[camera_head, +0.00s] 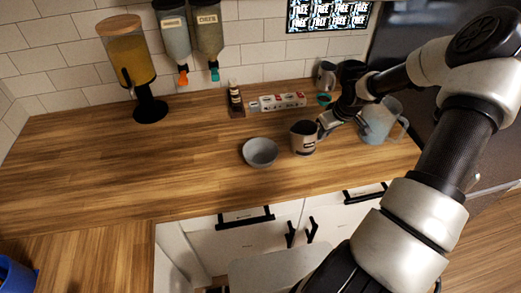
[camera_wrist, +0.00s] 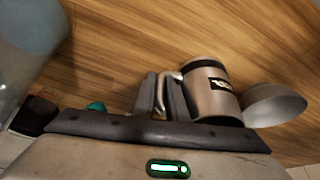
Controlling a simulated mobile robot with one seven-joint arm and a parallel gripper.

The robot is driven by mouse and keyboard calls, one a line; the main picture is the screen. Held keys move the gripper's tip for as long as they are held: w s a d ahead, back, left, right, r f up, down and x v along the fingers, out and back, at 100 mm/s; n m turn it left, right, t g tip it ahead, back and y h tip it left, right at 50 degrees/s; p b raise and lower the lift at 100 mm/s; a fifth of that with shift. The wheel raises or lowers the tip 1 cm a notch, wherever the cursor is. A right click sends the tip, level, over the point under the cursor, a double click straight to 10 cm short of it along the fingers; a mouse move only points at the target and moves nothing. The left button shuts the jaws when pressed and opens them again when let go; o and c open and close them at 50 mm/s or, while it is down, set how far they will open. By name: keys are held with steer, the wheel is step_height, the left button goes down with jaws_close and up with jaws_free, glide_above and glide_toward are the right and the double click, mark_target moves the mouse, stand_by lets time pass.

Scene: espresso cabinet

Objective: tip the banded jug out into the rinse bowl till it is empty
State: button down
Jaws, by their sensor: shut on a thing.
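The banded jug (camera_head: 300,143) is a small steel jug with a dark label band. It is upright, just right of the rinse bowl, and also shows in the wrist view (camera_wrist: 208,100). My gripper (camera_head: 325,122) comes from the right and is shut on the jug's handle, which lies between the two fingers (camera_wrist: 163,92) in the wrist view. The rinse bowl (camera_head: 260,153) is grey, round and shallow; it also shows in the wrist view (camera_wrist: 276,104). I cannot see what is inside the jug, nor tell whether it touches the counter.
A clear bluish pitcher (camera_head: 378,122) stands right of my gripper. Behind are another steel jug (camera_head: 326,76), a white box row (camera_head: 280,102) and a dark bottle (camera_head: 235,98). A drink dispenser (camera_head: 128,60) stands at the back left. The counter left of the bowl is clear.

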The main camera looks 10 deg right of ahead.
mark_target(315, 125)
steer(key=shift+s+a+r+n+h, duration=0.15)
steer(key=shift+a+r+n+h, duration=0.35)
steer(key=shift+a+r+h, duration=1.7)
steer(key=shift+r+t, duration=0.15)
steer(key=shift+t, duration=0.15)
steer(key=f+h+b, duration=0.1)
steer(key=b, duration=0.2)
steer(key=shift+a, duration=0.35)
steer(key=a+r+h+b, duration=0.2)
steer(key=r+h+b, duration=0.1)
steer(key=shift+a+r+n+t, duration=0.25)
steer(key=shift+r+n+t, duration=0.05)
steer(key=shift+n, duration=0.1)
steer(key=shift+s+d+r, duration=0.1)
steer(key=shift+s+r, duration=0.05)
steer(key=shift+r, duration=0.3)
